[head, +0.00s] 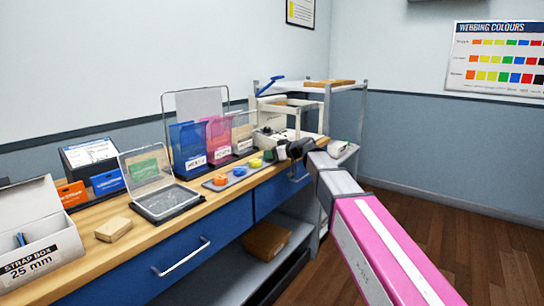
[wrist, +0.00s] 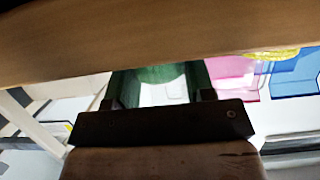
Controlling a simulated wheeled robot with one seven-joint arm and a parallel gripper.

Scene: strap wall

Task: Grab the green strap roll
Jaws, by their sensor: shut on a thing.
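The green strap roll (head: 268,156) shows as a small green patch at the far end of the row of rolls in the head view, partly hidden by my gripper (head: 281,152). In the wrist view the green strap roll (wrist: 158,75) lies between the two fingers of my gripper (wrist: 158,92), which is shut on it. A wood-coloured band covers the top of that view and hides part of the roll. I cannot tell whether the roll is clear of the tray.
The grey tray (head: 231,180) holds orange (head: 220,179), blue (head: 239,170) and yellow (head: 255,162) rolls beside the green one. Blue (head: 188,148) and pink (head: 219,138) bins stand behind. A clear-lidded case (head: 165,200) and wooden block (head: 113,229) are nearer on the bench.

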